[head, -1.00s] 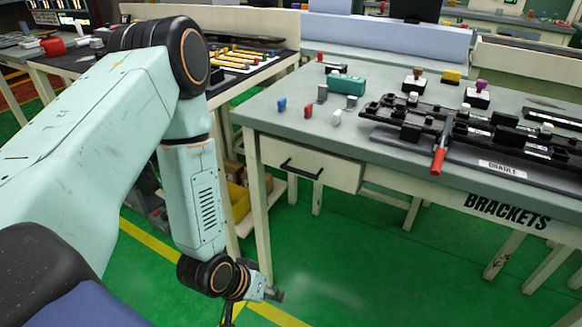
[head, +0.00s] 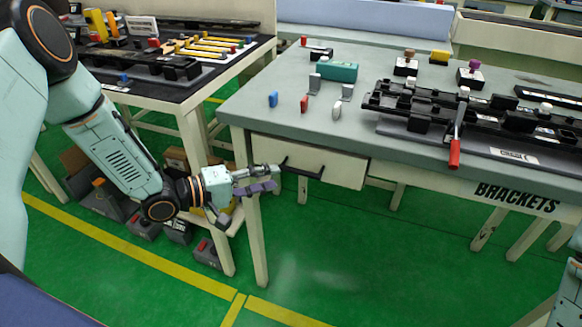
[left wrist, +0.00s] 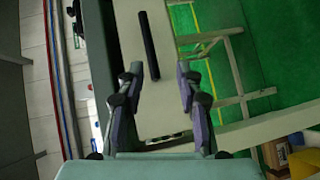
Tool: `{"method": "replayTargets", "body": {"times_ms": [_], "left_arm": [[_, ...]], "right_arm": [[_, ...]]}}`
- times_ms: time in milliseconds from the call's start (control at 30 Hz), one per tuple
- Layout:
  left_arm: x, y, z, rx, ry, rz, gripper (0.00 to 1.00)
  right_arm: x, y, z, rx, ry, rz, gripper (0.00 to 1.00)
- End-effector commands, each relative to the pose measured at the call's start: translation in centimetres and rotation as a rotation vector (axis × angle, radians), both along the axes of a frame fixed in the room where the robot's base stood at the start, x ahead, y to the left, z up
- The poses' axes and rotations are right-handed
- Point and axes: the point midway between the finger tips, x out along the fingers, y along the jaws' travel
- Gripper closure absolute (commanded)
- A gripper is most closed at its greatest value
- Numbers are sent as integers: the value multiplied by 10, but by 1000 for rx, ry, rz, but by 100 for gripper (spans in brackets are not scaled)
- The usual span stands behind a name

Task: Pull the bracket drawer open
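The bracket drawer (head: 335,166) is a cream front under the grey tabletop, and it looks shut. Its black bar handle (head: 302,168) runs across the front. My left gripper (head: 274,178) is open, just left of and in front of the handle. In the left wrist view, the two purple-grey fingers of the left gripper (left wrist: 157,72) are spread apart. The handle (left wrist: 149,45) lies ahead, in line with the gap between them, and the drawer front (left wrist: 135,25) shows around it. The fingers do not appear to touch the handle. My right gripper is out of view.
The grey table (head: 250,108) holds small coloured clips, a teal block (head: 338,71) and a black cradle with a red-handled lever (head: 455,150). A "BRACKETS" label (head: 516,197) marks its front. A dark workbench (head: 110,92) stands left, with bins underneath. The green floor in front is clear.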

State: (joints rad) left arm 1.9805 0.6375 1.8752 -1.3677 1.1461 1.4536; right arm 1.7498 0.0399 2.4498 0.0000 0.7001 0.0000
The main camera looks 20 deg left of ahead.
Motion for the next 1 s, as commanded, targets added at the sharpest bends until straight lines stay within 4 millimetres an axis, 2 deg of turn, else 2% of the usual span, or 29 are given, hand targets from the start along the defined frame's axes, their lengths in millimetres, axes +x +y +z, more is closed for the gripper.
{"method": "replayTargets", "body": {"times_ms": [200,433,1000], "left_arm": [[-6,-13,9,-152,97,-30,64],[-3,-19,9,-199,140,-21,64],[43,-64,-1,-195,137,-20,64]], "right_arm": [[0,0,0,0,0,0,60],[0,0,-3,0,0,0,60],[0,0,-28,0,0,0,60]]}}
